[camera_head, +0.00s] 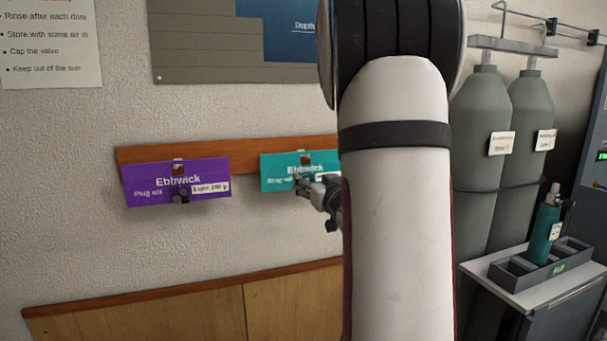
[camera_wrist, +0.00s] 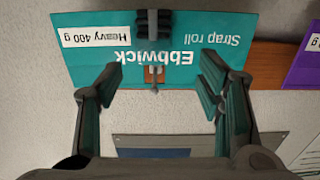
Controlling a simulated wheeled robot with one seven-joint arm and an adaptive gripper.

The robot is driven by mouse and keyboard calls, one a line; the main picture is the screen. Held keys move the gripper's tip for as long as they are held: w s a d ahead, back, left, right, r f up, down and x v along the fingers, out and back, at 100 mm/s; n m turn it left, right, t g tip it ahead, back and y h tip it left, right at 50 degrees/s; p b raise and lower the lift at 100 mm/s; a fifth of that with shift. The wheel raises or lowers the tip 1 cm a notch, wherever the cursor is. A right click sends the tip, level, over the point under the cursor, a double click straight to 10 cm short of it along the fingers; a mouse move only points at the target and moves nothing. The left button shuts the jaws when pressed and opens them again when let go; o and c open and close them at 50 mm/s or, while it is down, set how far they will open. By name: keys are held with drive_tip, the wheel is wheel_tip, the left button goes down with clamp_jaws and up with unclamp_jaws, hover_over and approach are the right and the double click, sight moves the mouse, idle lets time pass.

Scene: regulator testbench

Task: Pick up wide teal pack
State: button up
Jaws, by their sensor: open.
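The wide teal pack (camera_head: 285,172) hangs on a wooden wall rail in the head view, its right side hidden behind my arm. In the wrist view the teal pack (camera_wrist: 110,65) appears upside down, reading "Ebbwick Strap roll" with a "Heavy 400 g" label. It has a hook through its tab and a dark ribbed piece (camera_wrist: 154,24) on its front. My gripper (camera_wrist: 157,82) is open, with one finger toward each side of the pack's middle. It also shows in the head view (camera_head: 318,190), in front of the pack; I cannot tell whether it touches.
A purple pack (camera_head: 150,180) hangs to the left on the same rail (camera_head: 245,157). Grey cylinders (camera_head: 480,120) stand at the right, beside a teal bottle (camera_head: 543,235) in a dark tray (camera_head: 510,275). A poster (camera_head: 200,45) is on the wall above.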

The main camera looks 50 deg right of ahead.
sight(309, 175)
drive_tip(key=shift+d+x, duration=0.15)
drive_tip(key=shift+x, duration=1.2)
drive_tip(key=shift+d+x, duration=0.15)
drive_tip(key=shift+x, duration=1.2)
drive_tip(key=shift+s+f, duration=0.15)
drive_tip(key=shift+s, duration=0.05)
drive_tip(key=shift+c, duration=0.2)
clamp_jaws()
